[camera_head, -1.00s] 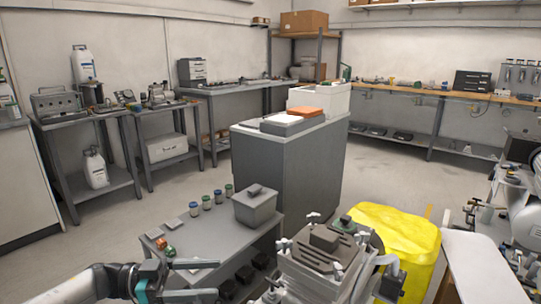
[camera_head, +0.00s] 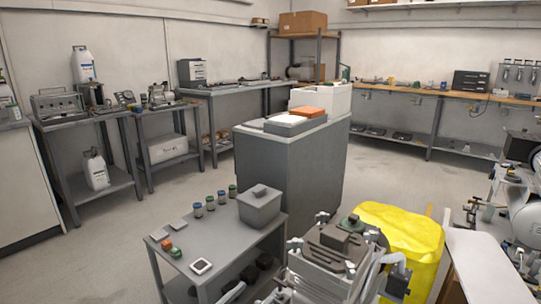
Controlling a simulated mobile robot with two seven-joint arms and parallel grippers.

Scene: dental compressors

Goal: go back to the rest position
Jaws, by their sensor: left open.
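My left gripper (camera_head: 232,292) shows only as a small grey piece at the bottom edge of the head view, in front of the small grey table (camera_head: 222,240). Most of it is cut off by the edge of the picture. It is open, and I see nothing held in it. My right gripper is not in view. On the small table are a lidded grey box (camera_head: 260,208), several small jars (camera_head: 210,203), an orange-red piece (camera_head: 167,244), a green piece (camera_head: 175,253) and a white-framed square (camera_head: 201,266).
A metal machine with a dark top (camera_head: 335,240) stands at the bottom centre, with a yellow bin (camera_head: 410,232) right behind it. A grey cabinet (camera_head: 290,165) stands behind the table. Equipment (camera_head: 525,210) crowds the right edge. Open floor (camera_head: 90,245) lies at the left.

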